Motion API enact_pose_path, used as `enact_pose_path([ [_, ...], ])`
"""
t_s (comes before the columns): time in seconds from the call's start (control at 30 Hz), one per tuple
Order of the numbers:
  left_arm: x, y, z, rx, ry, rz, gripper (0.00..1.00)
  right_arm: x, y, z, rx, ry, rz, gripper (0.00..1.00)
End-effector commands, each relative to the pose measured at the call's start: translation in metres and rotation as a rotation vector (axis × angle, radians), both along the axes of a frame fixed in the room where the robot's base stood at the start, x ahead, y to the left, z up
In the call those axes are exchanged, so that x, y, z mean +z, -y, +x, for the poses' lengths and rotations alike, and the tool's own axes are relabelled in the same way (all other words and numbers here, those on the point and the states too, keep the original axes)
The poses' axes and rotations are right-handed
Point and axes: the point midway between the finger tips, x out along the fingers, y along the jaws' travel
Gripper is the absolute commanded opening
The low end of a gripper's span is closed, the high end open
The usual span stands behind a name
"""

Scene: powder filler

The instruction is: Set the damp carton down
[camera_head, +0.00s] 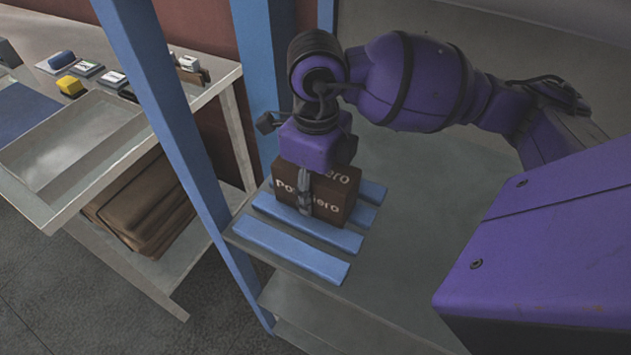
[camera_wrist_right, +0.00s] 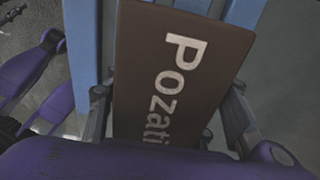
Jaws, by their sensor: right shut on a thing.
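The carton (camera_head: 342,192) is a dark brown box with white lettering. It is upright at the blue slats (camera_head: 292,249) of a rack on a grey shelf; I cannot tell whether its underside touches them. My right gripper (camera_head: 305,203) comes down from above and is shut on the carton, with one finger against its lettered front. In the right wrist view the carton (camera_wrist_right: 172,62) fills the middle, its top lettering partly hidden by my wrist, with a finger on either side. No dampness can be made out.
A blue post (camera_head: 168,110) stands just left of the rack. Beyond it is a bench with an empty grey tray (camera_head: 75,147), a yellow block (camera_head: 69,85) and small items. Brown folded stacks (camera_head: 140,205) lie underneath. The grey shelf (camera_head: 392,245) is bare right of the slats.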

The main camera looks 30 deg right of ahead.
Motion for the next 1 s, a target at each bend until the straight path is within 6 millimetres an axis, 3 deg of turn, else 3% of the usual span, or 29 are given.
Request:
enact_pose_path([
  [0.13,0.009,0.006,0.015,0.000,0.032,-0.009,0.40,0.001,0.001,0.000,0.000,0.000,-0.001,0.07],
  [0.3,0.004,0.000,0.009,-0.001,0.021,0.000,0.40,-0.004,0.001,0.000,0.000,-0.002,-0.001,0.07],
  [0.33,0.004,-0.001,0.009,-0.002,0.020,0.002,0.40,-0.004,0.001,-0.001,0.000,-0.003,-0.002,0.52],
  [0.47,0.003,-0.001,0.006,-0.002,0.014,0.003,0.40,-0.003,0.001,0.000,0.000,-0.002,-0.001,0.69],
  [0.77,0.003,0.000,0.003,0.001,0.010,0.000,0.40,-0.002,0.001,0.000,0.000,-0.002,-0.001,0.69],
  [1.0,0.005,0.000,0.004,0.002,0.013,-0.001,0.40,0.025,0.000,0.001,0.002,0.003,-0.001,0.69],
])
